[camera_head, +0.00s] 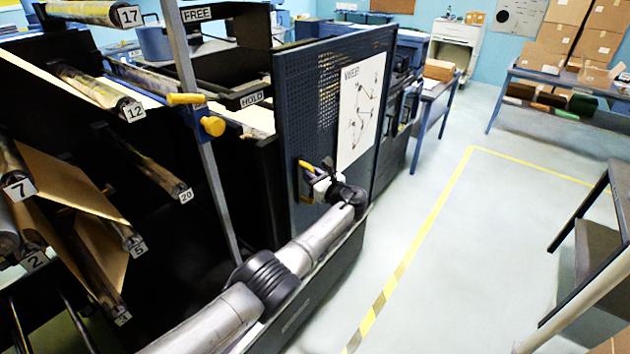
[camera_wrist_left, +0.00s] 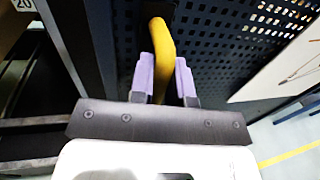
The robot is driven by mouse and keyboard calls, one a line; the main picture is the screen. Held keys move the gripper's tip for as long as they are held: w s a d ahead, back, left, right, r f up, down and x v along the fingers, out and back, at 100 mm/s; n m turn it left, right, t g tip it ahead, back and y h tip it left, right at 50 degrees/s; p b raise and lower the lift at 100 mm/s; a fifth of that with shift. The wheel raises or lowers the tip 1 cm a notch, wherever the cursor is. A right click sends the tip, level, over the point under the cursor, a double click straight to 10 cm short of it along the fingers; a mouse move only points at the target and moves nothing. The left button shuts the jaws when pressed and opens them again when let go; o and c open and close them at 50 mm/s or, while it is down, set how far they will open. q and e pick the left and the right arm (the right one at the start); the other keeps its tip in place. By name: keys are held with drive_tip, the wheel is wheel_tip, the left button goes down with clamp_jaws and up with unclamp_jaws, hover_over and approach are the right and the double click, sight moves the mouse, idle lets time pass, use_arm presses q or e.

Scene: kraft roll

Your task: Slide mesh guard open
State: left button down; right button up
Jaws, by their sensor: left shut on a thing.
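The dark blue mesh guard (camera_head: 304,93) stands upright on the side of the machine, with a white diagram sheet (camera_head: 360,110) on it. Its yellow handle (camera_wrist_left: 160,60) is near the guard's left edge. My left gripper (camera_wrist_left: 166,80) is shut on the handle, with one purple finger on each side of it. In the head view my left gripper (camera_head: 318,175) is at the handle, low on the guard, and partly hides it. The perforated mesh also shows in the left wrist view (camera_wrist_left: 225,40). My right gripper is not in view.
A yellow floor line (camera_head: 430,225) runs along open floor. Tables (camera_head: 560,80) with boxes stand at the back right.

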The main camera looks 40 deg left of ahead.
use_arm(q)
drive_tip(key=c, duration=1.1)
unclamp_jaws()
drive_tip(key=shift+a, duration=0.1)
drive_tip(key=shift+d, duration=0.3)
drive_tip(key=s+d+p, duration=0.2)
drive_tip(key=d, duration=1.1)
drive_tip(key=shift+s+p, duration=0.15)
drive_tip(key=shift+p, duration=0.25)
